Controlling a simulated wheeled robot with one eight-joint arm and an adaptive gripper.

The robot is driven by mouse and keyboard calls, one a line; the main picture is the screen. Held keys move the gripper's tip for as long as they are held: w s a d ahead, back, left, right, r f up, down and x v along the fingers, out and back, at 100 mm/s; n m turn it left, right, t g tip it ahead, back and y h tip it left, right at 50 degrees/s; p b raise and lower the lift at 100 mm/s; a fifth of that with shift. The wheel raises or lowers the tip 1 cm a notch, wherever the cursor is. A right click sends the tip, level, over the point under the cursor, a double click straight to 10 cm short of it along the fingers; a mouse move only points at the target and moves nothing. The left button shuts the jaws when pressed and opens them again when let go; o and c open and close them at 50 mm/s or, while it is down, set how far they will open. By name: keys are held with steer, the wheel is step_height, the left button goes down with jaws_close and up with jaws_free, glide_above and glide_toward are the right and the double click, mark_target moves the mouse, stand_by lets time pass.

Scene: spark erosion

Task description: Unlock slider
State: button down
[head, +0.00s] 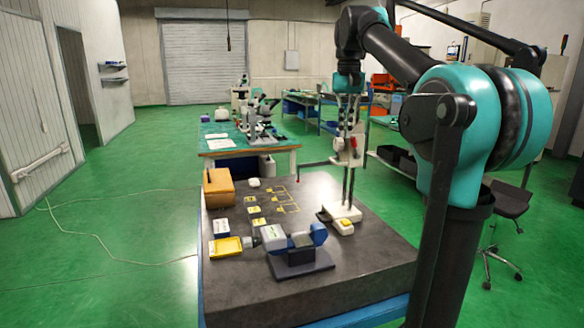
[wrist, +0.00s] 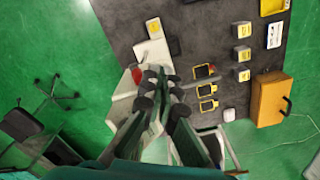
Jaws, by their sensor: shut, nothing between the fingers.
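A height-gauge-like stand rises from the dark stone table (head: 365,265). It has a white base (head: 343,209), dark upright columns and a pale slider (head: 346,157) with a small red part part-way up. My gripper (head: 348,100) points down at the top of the columns, above the slider. It is shut and empty. In the wrist view the gripper (wrist: 160,88) covers much of the stand. The red part (wrist: 137,75) shows just left of the fingertips, and the white base (wrist: 152,50) lies beyond them. Whether the fingers touch the stand is hidden.
A blue-and-grey vise-like device (head: 290,240), a yellow tray (head: 226,247), a wooden box (head: 218,188), small yellow-topped blocks and yellow-edged pieces share the table. A second table (head: 215,150) with microscopes stands behind. A stool (head: 508,205) is at right. Green floor is open at left.

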steer(key=shift+f, duration=0.15)
steer(key=shift+f, duration=0.95)
